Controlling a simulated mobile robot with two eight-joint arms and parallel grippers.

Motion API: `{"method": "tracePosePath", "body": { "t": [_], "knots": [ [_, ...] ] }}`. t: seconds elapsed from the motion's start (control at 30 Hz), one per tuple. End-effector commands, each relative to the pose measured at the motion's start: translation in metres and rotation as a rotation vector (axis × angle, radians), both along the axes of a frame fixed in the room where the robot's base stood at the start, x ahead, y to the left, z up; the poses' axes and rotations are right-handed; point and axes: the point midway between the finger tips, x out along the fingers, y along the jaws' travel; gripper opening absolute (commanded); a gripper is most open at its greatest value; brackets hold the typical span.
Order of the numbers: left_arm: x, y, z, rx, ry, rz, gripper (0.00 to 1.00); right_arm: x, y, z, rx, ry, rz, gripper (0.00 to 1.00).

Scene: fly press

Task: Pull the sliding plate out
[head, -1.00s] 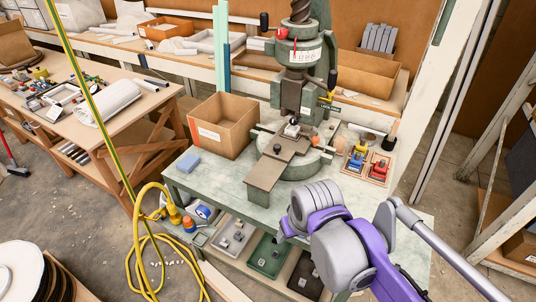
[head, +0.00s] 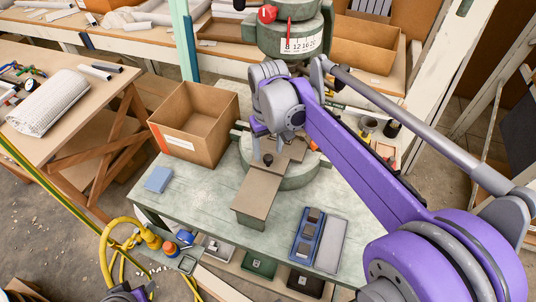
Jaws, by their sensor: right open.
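The sliding plate (head: 256,192) is a flat brown-grey plate that juts from the fly press (head: 290,42) toward the front of the green bench. A small dark knob (head: 268,159) stands on it near the press. My right gripper (head: 262,131) is over the press base, just behind the knob in the picture. It is open; its fingers are small and partly hidden by my wrist, and I see no contact with the plate or knob. My right wrist and forearm hide the press's middle. Only a bit of my left arm shows at the bottom left edge.
A cardboard box (head: 196,125) stands left of the press and a blue block (head: 158,179) lies in front of it. A blue tray (head: 307,236) and a grey tray (head: 331,245) lie right of the plate. The bench top (head: 200,205) left of the plate is clear.

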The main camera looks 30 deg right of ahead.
Motion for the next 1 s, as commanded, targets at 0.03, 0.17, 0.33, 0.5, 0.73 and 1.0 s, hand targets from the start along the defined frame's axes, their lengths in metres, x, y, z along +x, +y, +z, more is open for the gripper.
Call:
{"method": "tracePosePath", "body": {
  "t": [0.03, 0.17, 0.33, 0.5, 0.73, 1.0],
  "knots": [
    [0.000, 0.000, -0.001, 0.000, 0.000, 0.000, 0.50, 0.000, 0.000, -0.008, 0.000, 0.000, 0.000, 0.64],
    [0.000, 0.000, -0.002, 0.000, 0.001, 0.000, 0.50, 0.000, 0.000, -0.021, 0.000, 0.000, 0.000, 0.64],
    [0.000, 0.000, -0.002, 0.000, 0.001, 0.000, 0.50, 0.000, 0.000, -0.027, 0.000, -0.001, 0.000, 0.64],
    [0.000, 0.000, -0.002, 0.000, 0.001, 0.000, 0.50, 0.000, 0.000, -0.027, 0.000, -0.001, 0.000, 0.64],
    [0.000, 0.000, -0.002, 0.000, 0.001, 0.000, 0.50, 0.000, 0.000, -0.027, 0.000, -0.001, 0.000, 0.30],
    [0.000, 0.000, -0.002, 0.000, 0.001, 0.000, 0.50, 0.000, 0.000, -0.027, 0.000, 0.000, 0.000, 0.00]
  ]
}}
